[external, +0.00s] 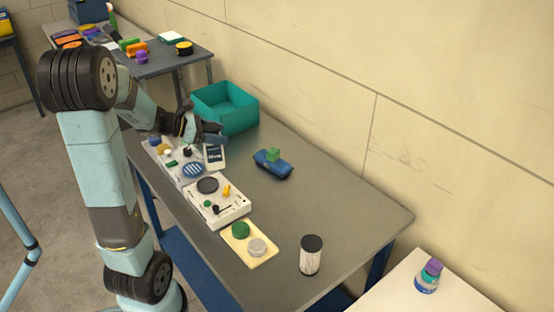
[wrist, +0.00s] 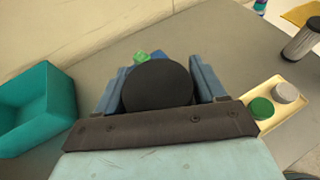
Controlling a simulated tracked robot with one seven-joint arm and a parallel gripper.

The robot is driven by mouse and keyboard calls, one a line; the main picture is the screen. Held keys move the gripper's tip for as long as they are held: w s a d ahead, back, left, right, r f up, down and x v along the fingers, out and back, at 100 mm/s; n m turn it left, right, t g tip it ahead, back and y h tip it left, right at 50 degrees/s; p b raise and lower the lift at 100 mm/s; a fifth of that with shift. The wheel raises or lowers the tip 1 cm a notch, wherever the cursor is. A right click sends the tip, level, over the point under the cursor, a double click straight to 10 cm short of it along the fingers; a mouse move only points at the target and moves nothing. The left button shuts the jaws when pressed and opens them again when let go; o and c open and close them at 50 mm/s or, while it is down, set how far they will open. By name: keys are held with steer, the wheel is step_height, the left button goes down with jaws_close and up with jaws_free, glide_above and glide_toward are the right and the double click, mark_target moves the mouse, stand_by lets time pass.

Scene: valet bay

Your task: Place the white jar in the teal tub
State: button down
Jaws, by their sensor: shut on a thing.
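The white jar (external: 215,158) has a dark blue label and hangs under my gripper (external: 213,140) in the external view. In the wrist view its round black lid (wrist: 157,87) fills the space between the two fingers. My gripper is shut on the jar. The open teal tub (external: 240,117) stands at the back of the grey table near the wall, just behind my gripper and apart from the jar. The tub also shows at the left of the wrist view (wrist: 38,108). Part of the tub's near side is hidden by my arm.
A blue case (external: 272,165) with a green block (external: 272,154) lies right of the jar. White panels (external: 217,206) with several small items line the front edge. A cream tray (external: 262,262) holds two round items. A black-topped cylinder (external: 311,255) stands near the right end.

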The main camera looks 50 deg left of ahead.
mark_target(208, 131)
steer(key=shift+s+d+r, duration=0.3)
steer(key=shift+s+r, duration=0.05)
steer(key=shift+s, duration=0.35)
steer(key=shift+s+d+r, duration=0.3)
steer(key=shift+s+r, duration=0.05)
steer(key=shift+s, duration=0.35)
steer(key=shift+r, duration=0.5)
step_height(208, 131, up, 4)
steer(key=shift+r, duration=0.2)
steer(key=w+a+n+y, duration=0.2)
steer(key=w+a, duration=0.8)
steer(key=a, duration=0.3)
steer(key=w+a+n+t+y, duration=0.1)
steer(key=w+a, duration=0.9)
steer(key=a, duration=0.4)
steer(key=w+a+n+y, duration=0.2)
steer(key=w+a, duration=0.8)
steer(key=a, duration=0.3)
step_height(208, 131, down, 18)
steer(key=shift+r, duration=0.15)
steer(key=shift+a, duration=0.1)
steer(key=shift+c, duration=0.5)
jaws_free()
